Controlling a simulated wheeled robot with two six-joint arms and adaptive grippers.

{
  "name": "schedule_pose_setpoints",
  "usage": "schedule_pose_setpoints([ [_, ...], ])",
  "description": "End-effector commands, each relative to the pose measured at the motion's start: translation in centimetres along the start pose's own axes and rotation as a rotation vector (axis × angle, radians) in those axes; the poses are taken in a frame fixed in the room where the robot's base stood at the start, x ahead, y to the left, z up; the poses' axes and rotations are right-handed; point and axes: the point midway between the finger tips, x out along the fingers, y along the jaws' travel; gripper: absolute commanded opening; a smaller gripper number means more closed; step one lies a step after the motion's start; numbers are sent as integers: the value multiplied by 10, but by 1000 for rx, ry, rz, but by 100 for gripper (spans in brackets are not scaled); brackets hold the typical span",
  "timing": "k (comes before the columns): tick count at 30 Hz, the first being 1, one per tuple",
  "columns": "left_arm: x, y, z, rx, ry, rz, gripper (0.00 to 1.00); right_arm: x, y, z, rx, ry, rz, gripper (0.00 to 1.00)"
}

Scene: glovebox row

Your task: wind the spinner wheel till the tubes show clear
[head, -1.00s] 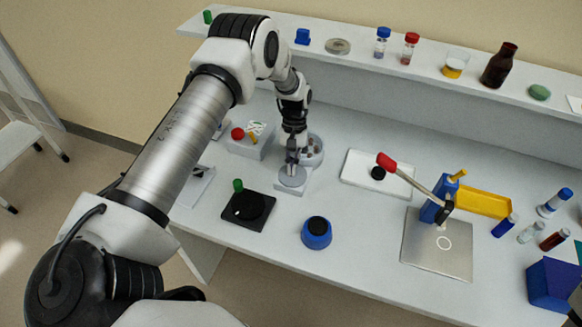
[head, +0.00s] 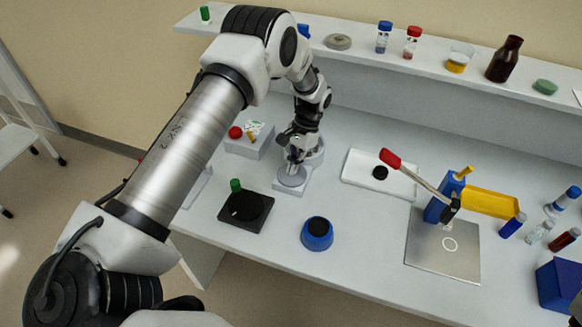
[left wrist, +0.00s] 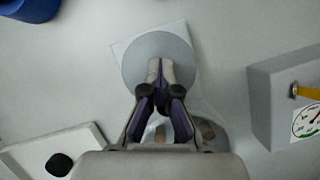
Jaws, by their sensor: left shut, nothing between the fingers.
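A grey spinner with a flat round wheel (head: 291,178) on a pale base stands on the bench, left of the middle. The wheel also shows in the left wrist view (left wrist: 142,62). Behind it is a round grey bowl (head: 317,156), mostly hidden by my left gripper; in the left wrist view brownish shapes, perhaps tubes, show in it, but their clarity cannot be read. My left gripper (head: 294,168) points down at the wheel, fingers shut and empty. In the left wrist view its fingertips (left wrist: 161,64) overlap the wheel's middle; contact cannot be told. My right gripper is out of view.
A black device with a green knob (head: 236,185) and a blue round pot (head: 317,233) stand in front. A box with a red button (head: 235,132) is at left. A white tray (head: 355,168) and a red-handled lever press (head: 437,208) are at right. Bottles line the back shelf.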

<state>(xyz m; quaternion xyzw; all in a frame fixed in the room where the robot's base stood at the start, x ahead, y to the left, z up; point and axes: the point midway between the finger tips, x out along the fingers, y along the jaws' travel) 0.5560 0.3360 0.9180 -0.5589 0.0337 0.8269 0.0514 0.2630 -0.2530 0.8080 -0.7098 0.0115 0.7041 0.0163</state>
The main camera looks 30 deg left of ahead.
Motion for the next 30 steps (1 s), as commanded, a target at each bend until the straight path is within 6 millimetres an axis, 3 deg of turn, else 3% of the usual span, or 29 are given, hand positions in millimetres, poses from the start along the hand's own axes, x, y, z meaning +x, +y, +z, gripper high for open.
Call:
schedule_pose_setpoints([
  [1, 10, 4, 0, 10, -7, 2, 0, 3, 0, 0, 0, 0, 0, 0],
  [16, 10, 4, 0, 33, -6, -8, 0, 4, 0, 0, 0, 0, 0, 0],
  [17, 10, 4, 0, 33, -6, -8, 5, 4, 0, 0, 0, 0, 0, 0],
  [25, 8, 2, -1, 32, -4, -10, 100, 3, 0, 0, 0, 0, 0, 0],
  [30, 6, 2, 0, 32, -3, -10, 100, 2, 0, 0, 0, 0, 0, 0],
])
